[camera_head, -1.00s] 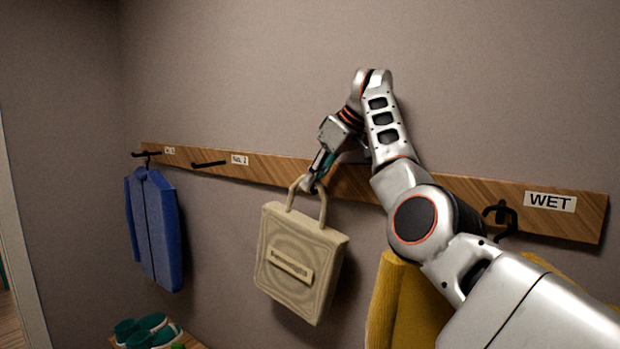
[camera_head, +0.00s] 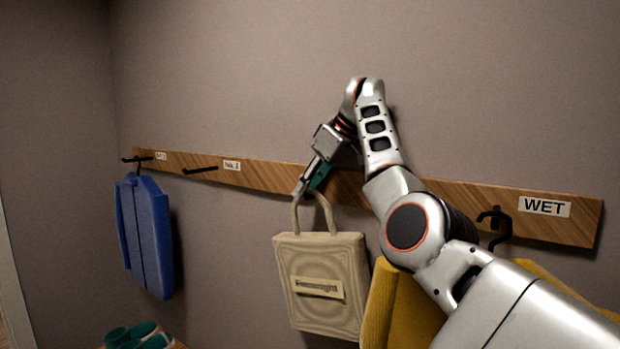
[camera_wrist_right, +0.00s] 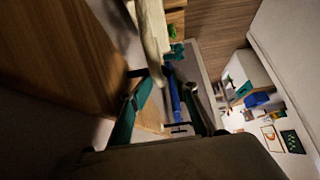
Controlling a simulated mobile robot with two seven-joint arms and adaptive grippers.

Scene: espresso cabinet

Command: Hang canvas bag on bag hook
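The cream canvas bag (camera_head: 322,283) hangs upright in front of the wall, below the wooden rail, in the head view. Its handle (camera_head: 330,215) rises to my right gripper (camera_head: 309,187), whose fingers hide the loop's top. In the wrist view the fingers of my right gripper (camera_wrist_right: 163,80) stand apart, with background showing between them; cream material of the bag (camera_wrist_right: 151,35) is close to the tips. The hook behind the gripper is hidden in the head view, so I cannot tell whether the handle rests on it. My left gripper is out of view.
The wooden rail (camera_head: 262,172) crosses the wall. A blue coat (camera_head: 146,232) hangs at left, near an empty dark peg (camera_head: 200,170). Yellow clothing (camera_head: 398,305) hangs under the WET hook (camera_head: 495,222), partly behind my arm. Teal shoes (camera_head: 135,335) are low left.

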